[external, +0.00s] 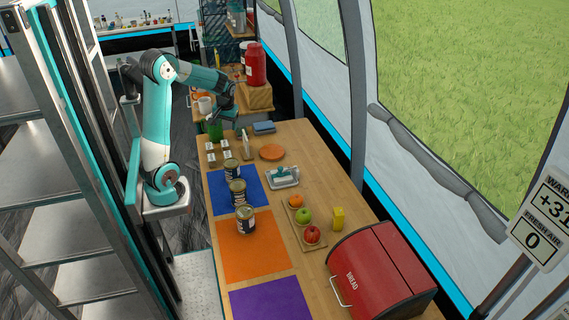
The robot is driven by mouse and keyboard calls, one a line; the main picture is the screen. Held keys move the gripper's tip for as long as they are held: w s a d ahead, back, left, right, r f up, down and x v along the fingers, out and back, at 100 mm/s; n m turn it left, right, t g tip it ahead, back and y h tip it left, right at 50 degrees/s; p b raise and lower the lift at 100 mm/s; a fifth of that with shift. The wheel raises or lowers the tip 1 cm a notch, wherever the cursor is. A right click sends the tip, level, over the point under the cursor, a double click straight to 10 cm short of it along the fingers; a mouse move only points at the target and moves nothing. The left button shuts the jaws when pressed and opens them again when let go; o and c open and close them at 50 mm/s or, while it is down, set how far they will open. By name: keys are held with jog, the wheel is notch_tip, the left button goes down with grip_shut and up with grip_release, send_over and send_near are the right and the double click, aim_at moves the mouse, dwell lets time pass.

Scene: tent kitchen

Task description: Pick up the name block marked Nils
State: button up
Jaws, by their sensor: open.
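Several small pale name blocks stand together at the far left end of the wooden table (330,222), one of them a near block (227,156). Their lettering is too small to read, so I cannot tell which one is marked Nils. My gripper (213,120) is open and hangs above the far end of the table, beyond the blocks and apart from them. Its fingertips are small and hard to make out here.
Several cans, one of them nearest (246,220), stand on or by the blue mat (222,205) and orange mat (265,262). An orange plate (271,152), a fruit board (296,221) and a red bread box (385,270) are on the right. The purple mat (270,302) is bare.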

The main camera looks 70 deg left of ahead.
jog(key=w+a+f+n+h, duration=0.25)
jog(key=a+f, duration=0.45)
jog(key=a, duration=0.4)
jog(key=n+b, duration=0.1)
jog(key=n, duration=0.3)
send_over(228, 154)
notch_tip(228, 154, down, 7)
jog(key=shift+m+t, duration=0.25)
jog(key=shift+t, duration=0.05)
jog(key=f, duration=0.7)
jog(key=s+f+p, duration=0.1)
jog(key=f, duration=0.2)
jog(key=shift+d+f, duration=0.15)
jog(key=shift+f, duration=0.2)
jog(key=shift+w+f+p, duration=0.2)
jog(key=shift+f+p, duration=0.15)
jog(key=shift+f, duration=1.2)
jog(key=shift+w+f+p, duration=0.2)
jog(key=shift+f+p, duration=0.1)
jog(key=shift+f, duration=1.25)
jog(key=shift+c, duration=0.4)
jog(key=c, duration=0.9)
